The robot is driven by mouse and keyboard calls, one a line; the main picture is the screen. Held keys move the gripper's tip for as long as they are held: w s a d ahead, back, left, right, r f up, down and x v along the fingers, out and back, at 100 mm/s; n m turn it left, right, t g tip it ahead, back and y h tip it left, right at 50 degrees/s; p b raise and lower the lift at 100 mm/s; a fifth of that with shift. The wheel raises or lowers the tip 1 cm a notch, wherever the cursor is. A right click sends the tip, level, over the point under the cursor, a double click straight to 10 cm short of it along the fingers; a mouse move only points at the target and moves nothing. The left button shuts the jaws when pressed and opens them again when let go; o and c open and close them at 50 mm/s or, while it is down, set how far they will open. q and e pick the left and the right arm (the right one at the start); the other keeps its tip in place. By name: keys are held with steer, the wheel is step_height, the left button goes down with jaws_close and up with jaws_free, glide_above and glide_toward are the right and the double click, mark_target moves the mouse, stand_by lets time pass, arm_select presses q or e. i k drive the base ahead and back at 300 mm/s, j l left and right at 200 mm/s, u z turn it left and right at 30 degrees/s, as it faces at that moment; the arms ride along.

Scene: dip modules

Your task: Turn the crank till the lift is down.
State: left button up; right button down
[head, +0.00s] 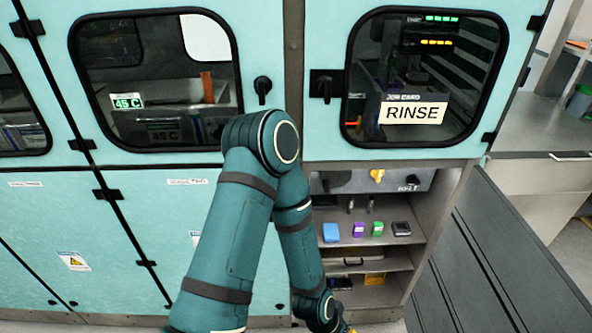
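I cannot make out a crank or a lift for certain. A yellow knob (377,176) sits on a grey panel (345,182) at the top of the open lower bay, under the right-hand window. One of my teal arms rises from the bottom, left of the middle, bends at its elbow and runs down in front of the bay's left side. My other arm and gripper are not in view. The arm hides part of the bay.
Small blue (330,232), purple (358,229) and green (377,228) items stand on the bay's upper shelf. A dark open door (500,262) swings out at the right. Closed windowed doors carry black handles (262,88). A RINSE card (412,112) shows in the right window.

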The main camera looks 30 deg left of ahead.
mark_target(338, 179)
steer(key=u, duration=0.8)
steer(key=i+j+z, duration=0.75)
